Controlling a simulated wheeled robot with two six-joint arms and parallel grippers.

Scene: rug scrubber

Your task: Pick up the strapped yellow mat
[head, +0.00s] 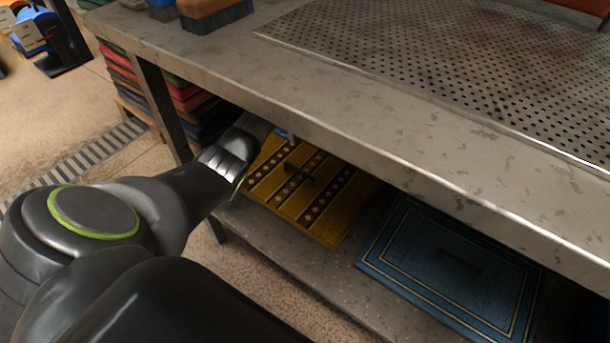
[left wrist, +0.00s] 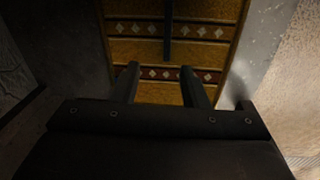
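The yellow mat (head: 325,222), with dark red bands of pale diamonds, lies on the lower shelf under the metal table. A dark strap with a buckle or handle (head: 299,174) shows on its top. My left arm reaches in under the table edge at the mat's far left end; its fingertips are hidden in the head view. In the left wrist view my left gripper (left wrist: 160,76) is open, its two fingers apart over the mat (left wrist: 145,50). The dark strap (left wrist: 167,35) runs ahead of the gap between them. Contact with the mat cannot be told. My right gripper is not in view.
A blue mat (head: 440,262) lies on the same shelf to the right. The metal table top (head: 330,95) overhangs the shelf closely. A table leg (head: 163,105) and stacked folded rugs (head: 190,98) stand at the left. Brushes (head: 215,12) sit on the table.

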